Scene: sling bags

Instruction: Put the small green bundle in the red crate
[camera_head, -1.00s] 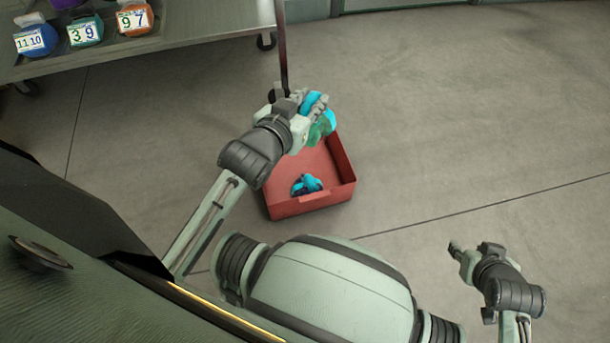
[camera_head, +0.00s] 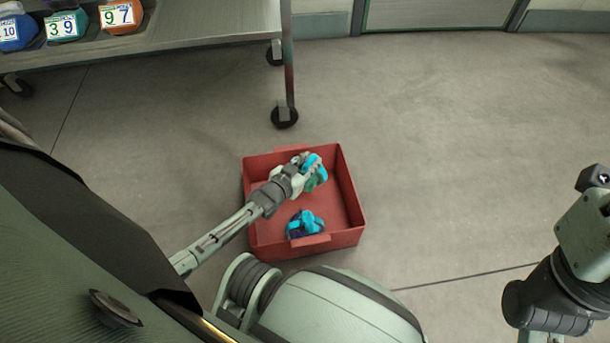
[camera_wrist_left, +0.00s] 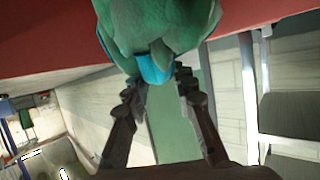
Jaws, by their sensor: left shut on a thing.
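The small green bundle (camera_head: 314,181), with a bright blue strap, is held in my left gripper (camera_head: 304,172). My left gripper is shut on it, and bundle and gripper appear over the inside of the red crate (camera_head: 352,205). In the left wrist view, the green bundle (camera_wrist_left: 160,28) fills the top, with a blue part (camera_wrist_left: 154,66) between the fingers (camera_wrist_left: 160,85). The crate stands on the floor; how high the bundle is above its bottom I cannot tell. My right gripper (camera_head: 594,178) is at the right edge, only partly shown, and its fingers are not clear.
A dark bundle with a blue strap (camera_head: 305,224) lies in the crate's near part. A metal table (camera_head: 200,32) with numbered orange, teal and blue bundles stands at upper left; its wheeled leg (camera_head: 285,115) is just behind the crate. The floor to the right is clear.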

